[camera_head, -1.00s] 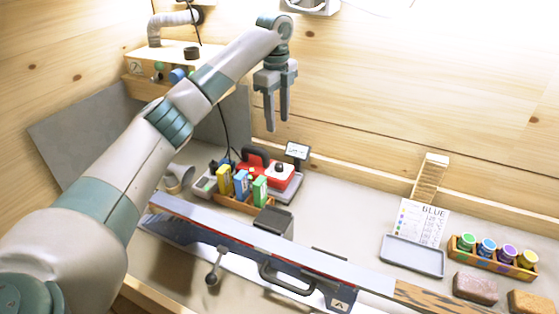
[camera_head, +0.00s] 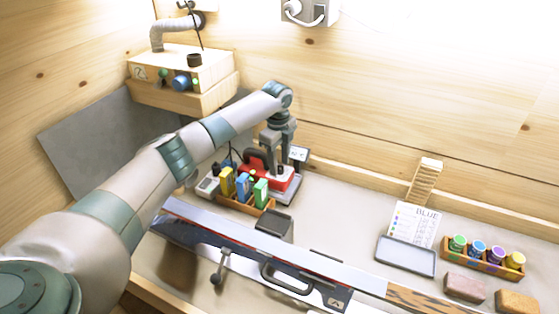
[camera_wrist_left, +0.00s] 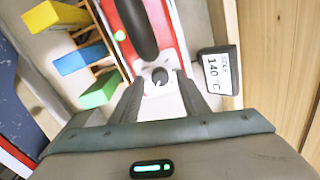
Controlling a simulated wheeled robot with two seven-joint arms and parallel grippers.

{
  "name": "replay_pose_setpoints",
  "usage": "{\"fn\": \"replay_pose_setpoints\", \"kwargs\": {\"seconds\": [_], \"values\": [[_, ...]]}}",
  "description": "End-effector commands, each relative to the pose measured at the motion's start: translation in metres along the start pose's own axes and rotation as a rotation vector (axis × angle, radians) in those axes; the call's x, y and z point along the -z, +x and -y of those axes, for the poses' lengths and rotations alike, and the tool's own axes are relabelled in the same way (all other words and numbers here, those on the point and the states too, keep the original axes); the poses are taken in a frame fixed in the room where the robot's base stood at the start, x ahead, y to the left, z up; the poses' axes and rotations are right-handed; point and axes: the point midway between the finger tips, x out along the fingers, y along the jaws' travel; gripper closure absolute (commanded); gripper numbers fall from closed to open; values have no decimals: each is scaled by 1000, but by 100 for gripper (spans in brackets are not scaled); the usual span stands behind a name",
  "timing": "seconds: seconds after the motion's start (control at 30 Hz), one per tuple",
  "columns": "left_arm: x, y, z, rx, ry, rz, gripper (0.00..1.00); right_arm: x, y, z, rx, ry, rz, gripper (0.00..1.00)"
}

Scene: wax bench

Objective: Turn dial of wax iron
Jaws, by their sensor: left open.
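The red wax iron (camera_head: 287,183) with its black handle (camera_head: 258,158) rests on its stand at the back of the bench. In the left wrist view its red body (camera_wrist_left: 112,20) and dark round dial (camera_wrist_left: 160,76) with a pale mark show. My left gripper (camera_head: 279,163) points down at the dial end of the iron. Its fingers (camera_wrist_left: 160,98) are open, and the dial lies between or just beyond their tips; I cannot tell whether they touch it. A small display (camera_wrist_left: 217,72) beside the iron reads 140 °C. My right gripper is not in view.
Yellow, blue and green wax blocks (camera_head: 242,188) stand in a wooden rack beside the iron. A ski (camera_head: 240,234) lies clamped in front. A wooden wall rises behind.

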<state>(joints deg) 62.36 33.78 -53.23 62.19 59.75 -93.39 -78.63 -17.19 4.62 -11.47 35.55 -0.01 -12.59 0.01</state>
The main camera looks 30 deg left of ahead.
Motion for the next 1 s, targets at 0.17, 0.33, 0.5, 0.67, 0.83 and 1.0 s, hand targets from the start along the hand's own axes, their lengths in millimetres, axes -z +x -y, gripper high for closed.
{"fn": "replay_pose_setpoints", "kwargs": {"seconds": [0.17,0.33,0.5,0.67,0.83,1.0], "values": [[0,8,0,1,0,0,59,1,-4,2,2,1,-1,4],[0,10,0,1,1,0,59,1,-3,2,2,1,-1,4],[0,10,0,1,1,0,68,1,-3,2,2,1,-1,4],[0,10,0,1,0,0,100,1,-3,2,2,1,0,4],[0,9,0,1,-3,0,100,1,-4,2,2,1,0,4],[0,9,0,1,-26,0,100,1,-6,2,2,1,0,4]]}}
